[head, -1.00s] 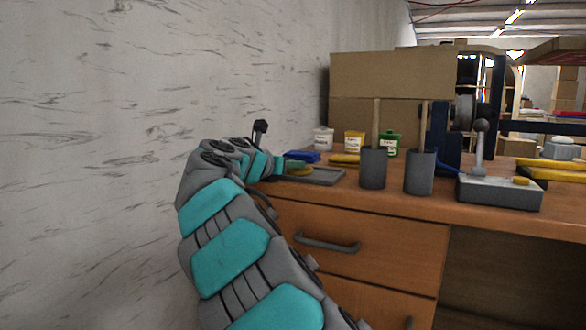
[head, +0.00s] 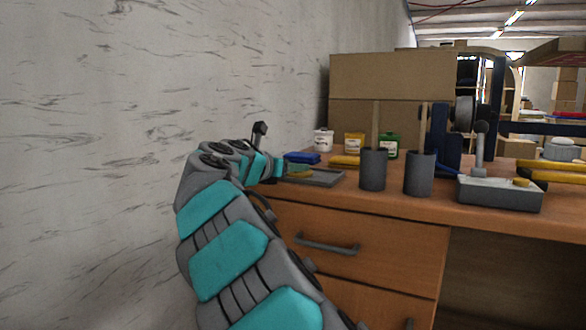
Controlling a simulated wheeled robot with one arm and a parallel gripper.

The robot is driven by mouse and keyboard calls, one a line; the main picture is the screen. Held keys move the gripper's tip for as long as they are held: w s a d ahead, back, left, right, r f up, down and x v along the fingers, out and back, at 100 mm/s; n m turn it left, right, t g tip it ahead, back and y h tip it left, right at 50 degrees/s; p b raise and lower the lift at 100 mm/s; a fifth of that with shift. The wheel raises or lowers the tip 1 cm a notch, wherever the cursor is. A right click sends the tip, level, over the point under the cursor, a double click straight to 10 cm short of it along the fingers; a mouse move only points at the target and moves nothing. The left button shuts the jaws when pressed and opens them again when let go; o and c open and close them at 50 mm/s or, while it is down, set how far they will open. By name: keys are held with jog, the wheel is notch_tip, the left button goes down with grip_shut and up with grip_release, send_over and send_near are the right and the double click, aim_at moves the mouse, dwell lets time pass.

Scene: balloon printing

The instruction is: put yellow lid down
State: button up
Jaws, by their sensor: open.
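The yellow lid (head: 301,174) lies in the left part of a flat grey tray (head: 326,179) on the desk's left end. It is small in view and partly hidden by my gripper. My gripper (head: 284,168) is open, just left of the lid at the tray's left side. Its fingertips are small and hard to make out.
Behind the tray lie a blue block (head: 302,157) and a yellow one (head: 345,161). White (head: 323,141), yellow (head: 354,143) and green (head: 389,146) containers stand behind. Two grey cups (head: 373,170) with sticks stand right of the tray. A wall borders the left.

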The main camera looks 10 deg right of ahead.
jog(key=v, duration=1.2)
jog(key=shift+p, duration=0.35)
